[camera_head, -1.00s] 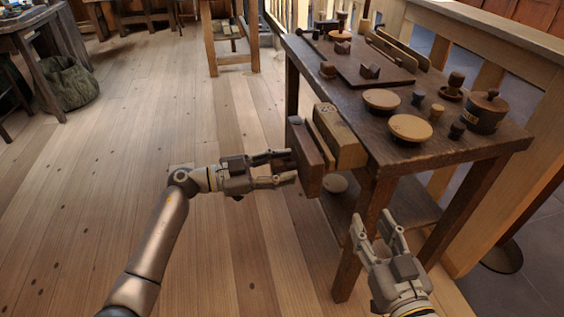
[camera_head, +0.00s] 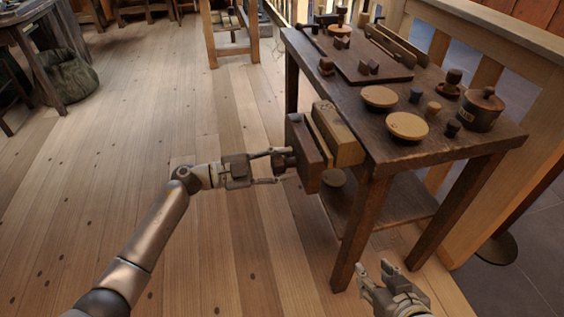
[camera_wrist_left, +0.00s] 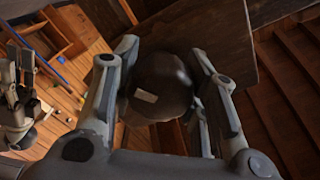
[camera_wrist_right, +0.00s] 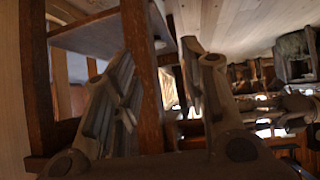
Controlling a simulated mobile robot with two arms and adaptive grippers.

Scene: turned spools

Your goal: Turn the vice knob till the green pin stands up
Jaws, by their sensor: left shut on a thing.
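The vice (camera_head: 322,142) has dark and lighter wooden jaws on the left end of the workbench. Its dark round knob (camera_wrist_left: 160,85) sits between my left fingers in the left wrist view, with a pale patch on its face. My left gripper (camera_head: 284,162) is shut on the knob, reaching it from the left. In the head view the fingers partly hide the knob. I cannot make out a green pin in any view. My right gripper (camera_head: 374,266) is open and empty, low in front of the bench, away from the vice.
The workbench (camera_head: 385,150) carries shallow round dishes (camera_head: 407,126), several small pegs and a lidded pot (camera_head: 482,109). A bench leg (camera_head: 358,232) stands just beyond my right gripper. A lower shelf (camera_head: 405,210) spans the legs.

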